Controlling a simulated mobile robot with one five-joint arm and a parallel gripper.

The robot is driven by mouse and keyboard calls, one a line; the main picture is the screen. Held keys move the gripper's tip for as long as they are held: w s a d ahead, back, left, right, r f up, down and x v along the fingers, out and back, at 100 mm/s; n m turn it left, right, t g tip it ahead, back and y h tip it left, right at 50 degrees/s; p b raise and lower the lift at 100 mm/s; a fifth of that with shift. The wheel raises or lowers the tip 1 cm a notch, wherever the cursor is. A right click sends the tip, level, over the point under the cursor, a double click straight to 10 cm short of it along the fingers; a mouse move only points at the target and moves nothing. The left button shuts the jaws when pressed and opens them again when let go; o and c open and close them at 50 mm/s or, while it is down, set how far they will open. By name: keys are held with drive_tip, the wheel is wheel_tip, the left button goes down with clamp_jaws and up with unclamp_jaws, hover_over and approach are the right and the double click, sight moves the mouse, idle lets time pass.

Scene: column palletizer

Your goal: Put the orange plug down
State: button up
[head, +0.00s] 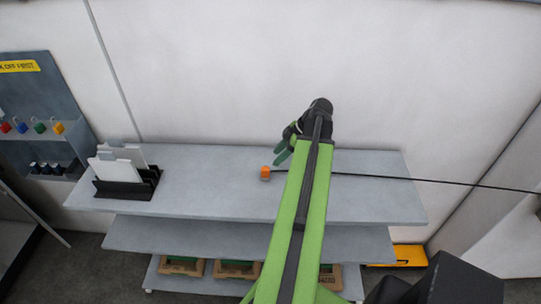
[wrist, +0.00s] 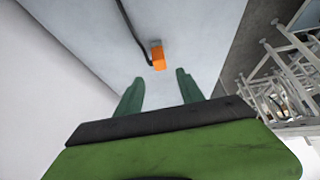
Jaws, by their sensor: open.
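The orange plug (head: 265,172) rests on the top of the grey shelf unit (head: 220,195), near the middle, with a black cable running from it to the right. In the wrist view the plug (wrist: 158,58) lies beyond the fingertips, with its dark cable leading away from it. My gripper (wrist: 158,78) is open and empty, its two green fingers apart and pointing toward the plug without touching it. In the head view my gripper (head: 284,152) shows just above and right of the plug, and my arm hides part of the shelf and cable.
A black rack (head: 128,188) with white panels stands at the shelf's left end. A board with coloured padlocks (head: 40,127) hangs on the left wall. Boxes (head: 235,269) sit on the lowest shelf. The shelf top between rack and plug is clear.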

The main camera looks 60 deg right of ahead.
drive_tip(key=shift+p+v, duration=0.4)
drive_tip(key=shift+v, duration=0.7)
drive_tip(key=shift+f, duration=0.1)
